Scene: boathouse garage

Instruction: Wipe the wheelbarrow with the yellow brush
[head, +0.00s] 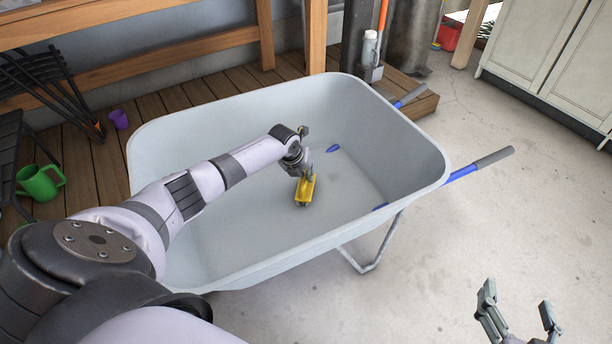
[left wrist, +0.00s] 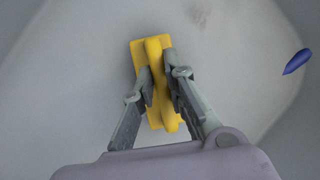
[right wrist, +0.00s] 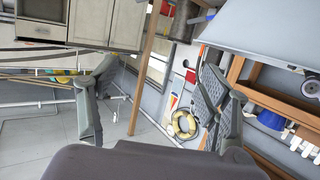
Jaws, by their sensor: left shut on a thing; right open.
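The grey wheelbarrow (head: 225,120) stands in the middle of the head view, its wide tray open upward and its handles pointing right. My left gripper (head: 305,174) reaches down into the tray and is shut on the yellow brush (head: 304,192). In the left wrist view, the fingers of the left gripper (left wrist: 160,92) hold the ridge of the yellow brush (left wrist: 138,55) over the tray floor; I cannot tell whether it touches. My right gripper (head: 520,312) is open and empty at the lower right, outside the wheelbarrow; its spread fingers also show in the right wrist view (right wrist: 155,95).
Blue pieces (head: 333,149) show inside the tray. The wheelbarrow's handle (head: 480,165) sticks out right. A green watering can (head: 40,183) and a purple cup (head: 119,119) are at left on the wooden deck. A wooden post (head: 316,40) stands behind.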

